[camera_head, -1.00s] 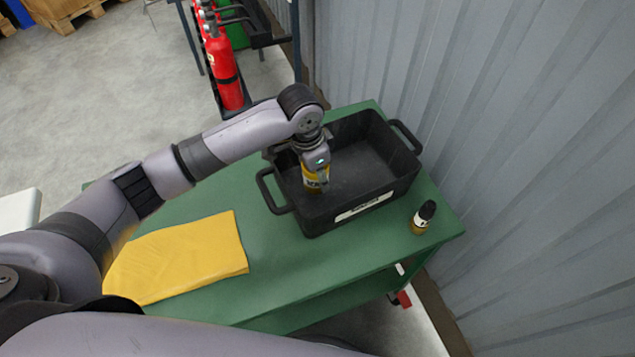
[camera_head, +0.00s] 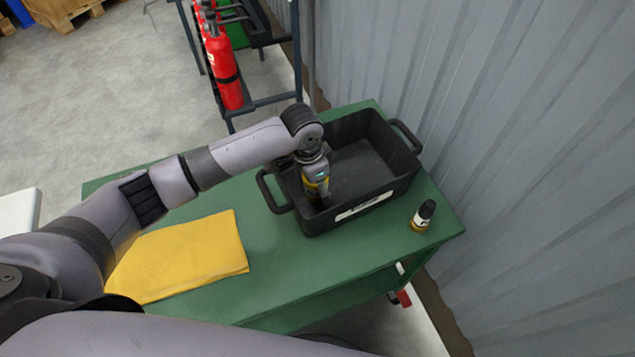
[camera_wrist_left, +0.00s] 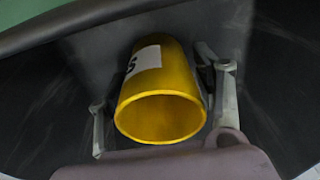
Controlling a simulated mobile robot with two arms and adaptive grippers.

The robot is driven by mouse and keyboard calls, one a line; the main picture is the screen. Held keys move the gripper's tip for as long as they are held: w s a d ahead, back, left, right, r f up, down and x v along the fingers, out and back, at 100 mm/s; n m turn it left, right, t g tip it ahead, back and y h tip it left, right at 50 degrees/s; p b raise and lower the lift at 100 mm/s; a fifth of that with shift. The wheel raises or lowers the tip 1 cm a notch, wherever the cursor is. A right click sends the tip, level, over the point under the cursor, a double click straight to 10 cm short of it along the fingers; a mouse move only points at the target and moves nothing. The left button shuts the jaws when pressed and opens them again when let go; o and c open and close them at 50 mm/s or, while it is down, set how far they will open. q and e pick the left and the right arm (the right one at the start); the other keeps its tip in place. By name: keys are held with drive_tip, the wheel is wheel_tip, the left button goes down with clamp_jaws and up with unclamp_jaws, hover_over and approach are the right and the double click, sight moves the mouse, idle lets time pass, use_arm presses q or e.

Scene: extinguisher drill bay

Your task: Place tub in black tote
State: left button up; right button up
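The black tote (camera_head: 402,187) stands on the green table, with handles at both ends and a white label on its front. The yellow tub (camera_wrist_left: 160,115) is inside the tote near its left end. In the left wrist view it has a round open rim and a white label. My left gripper (camera_head: 318,198) reaches down into the tote around the tub and hides much of it in the head view. In the left wrist view its fingers (camera_wrist_left: 162,110) stand on either side of the tub, with a gap at the left finger, so it looks open. My right gripper is out of view.
A folded yellow cloth (camera_head: 190,257) lies on the green table (camera_head: 290,262) at the left. A small black-capped bottle (camera_head: 423,216) stands right of the tote. A grey corrugated wall (camera_head: 480,120) is close on the right. Red extinguishers (camera_head: 222,65) stand on a rack behind.

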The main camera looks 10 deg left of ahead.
use_arm(q)
drive_tip(key=shift+r, duration=0.1)
wheel_tip(320, 180, up, 12)
drive_tip(key=s+a, duration=0.1)
drive_tip(key=shift+a, duration=0.2)
idle(0.4)
idle(0.3)
